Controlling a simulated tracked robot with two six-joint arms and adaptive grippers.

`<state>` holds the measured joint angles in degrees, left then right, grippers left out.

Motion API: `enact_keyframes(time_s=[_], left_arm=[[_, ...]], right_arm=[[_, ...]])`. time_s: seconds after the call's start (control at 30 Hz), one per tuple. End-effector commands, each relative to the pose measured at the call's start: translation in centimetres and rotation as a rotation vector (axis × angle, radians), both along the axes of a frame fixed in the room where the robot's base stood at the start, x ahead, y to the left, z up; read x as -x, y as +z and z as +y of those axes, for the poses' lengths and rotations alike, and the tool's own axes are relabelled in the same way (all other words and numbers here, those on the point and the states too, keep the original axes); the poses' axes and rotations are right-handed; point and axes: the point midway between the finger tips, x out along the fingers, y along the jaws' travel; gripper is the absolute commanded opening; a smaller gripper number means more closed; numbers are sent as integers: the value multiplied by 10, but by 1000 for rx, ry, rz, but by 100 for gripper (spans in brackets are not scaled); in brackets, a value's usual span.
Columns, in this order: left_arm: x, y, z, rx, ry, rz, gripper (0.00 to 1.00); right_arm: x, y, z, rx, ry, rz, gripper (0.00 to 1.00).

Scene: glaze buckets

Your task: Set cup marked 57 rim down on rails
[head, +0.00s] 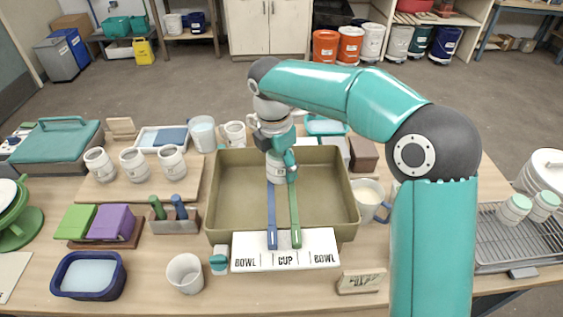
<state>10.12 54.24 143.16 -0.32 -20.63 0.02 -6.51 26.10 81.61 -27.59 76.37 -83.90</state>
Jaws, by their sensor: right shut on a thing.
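My right arm reaches in from the right, and its gripper (289,166) is shut on a white cup (276,168) with dark marking. The cup is at the far part of the olive basin (232,199), at the far ends of a blue rail (272,218) and a green rail (295,218). The gripper partly hides it. Its number is too small to read, and I cannot tell whether it touches the rails or which way its rim faces. The rails run from front to back over the basin. My left gripper is not in view.
A card (285,264) reading BOWL, CUP, BOWL lies at the basin's front. Several marked cups (134,163) stand on a board at left. A drying rack (510,243) with green-bottomed cups is at right. A mug (368,201) stands close to the basin's right side.

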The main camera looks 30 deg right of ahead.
Motion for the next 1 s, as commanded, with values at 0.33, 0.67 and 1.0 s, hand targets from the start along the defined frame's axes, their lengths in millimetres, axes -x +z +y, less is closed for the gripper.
enact_keyframes(time_s=[0.33, 0.67, 1.0], left_arm=[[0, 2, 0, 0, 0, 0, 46], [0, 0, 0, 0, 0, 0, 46], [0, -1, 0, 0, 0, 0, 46]], right_arm=[[0, -1, -1, 0, -1, -1, 23], [0, -5, -1, 0, 0, -1, 23], [0, -7, -1, 0, 0, -1, 23]])
